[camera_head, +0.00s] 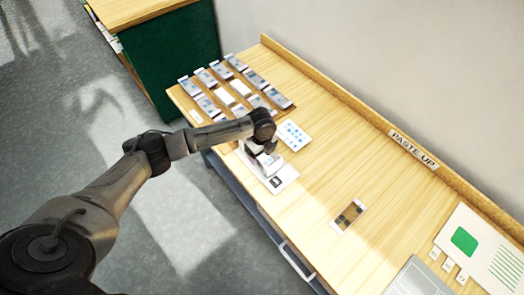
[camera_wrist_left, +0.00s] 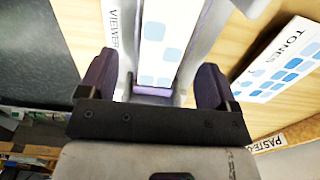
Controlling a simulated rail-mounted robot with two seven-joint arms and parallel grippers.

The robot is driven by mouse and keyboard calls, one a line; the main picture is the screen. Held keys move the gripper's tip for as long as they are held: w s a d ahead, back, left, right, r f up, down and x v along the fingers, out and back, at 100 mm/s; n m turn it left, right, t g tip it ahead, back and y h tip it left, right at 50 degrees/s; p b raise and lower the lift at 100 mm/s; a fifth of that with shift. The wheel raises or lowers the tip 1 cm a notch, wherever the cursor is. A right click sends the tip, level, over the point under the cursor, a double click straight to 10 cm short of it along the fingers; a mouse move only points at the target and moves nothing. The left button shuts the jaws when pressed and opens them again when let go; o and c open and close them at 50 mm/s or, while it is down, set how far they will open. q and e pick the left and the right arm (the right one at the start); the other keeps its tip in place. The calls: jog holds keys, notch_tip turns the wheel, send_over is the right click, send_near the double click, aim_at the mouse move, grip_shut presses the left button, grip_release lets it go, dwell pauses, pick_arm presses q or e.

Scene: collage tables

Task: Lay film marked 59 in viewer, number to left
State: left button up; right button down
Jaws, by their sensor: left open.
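The viewer (camera_head: 286,180) is a pale device near the table's front edge, partly hidden by my left gripper (camera_head: 263,152). In the left wrist view the "VIEWER" label (camera_wrist_left: 112,25) is beside it. A pale strip with blue squares (camera_wrist_left: 158,45) shows between grey side parts there; I cannot tell whether it is a film. My left gripper (camera_wrist_left: 155,88) is open, its dark fingers on either side of the viewer's near end. Several films, such as one (camera_head: 278,97), lie in rows at the back left. No number 59 is readable. My right gripper is out of view.
A "TONES" card (camera_head: 293,134) with blue squares lies beside the viewer. A dark-patched strip (camera_head: 349,215) lies alone farther right. A grey panel (camera_head: 418,280) and a green-marked sheet (camera_head: 490,248) are at lower right. A raised ledge marked "PASTE-UP" (camera_head: 413,148) runs along the wall.

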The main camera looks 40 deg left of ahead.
pick_arm(q)
notch_tip(320, 180, up, 14)
jog(key=p, duration=0.2)
dwell(0.4)
jog(key=shift+f, duration=0.1)
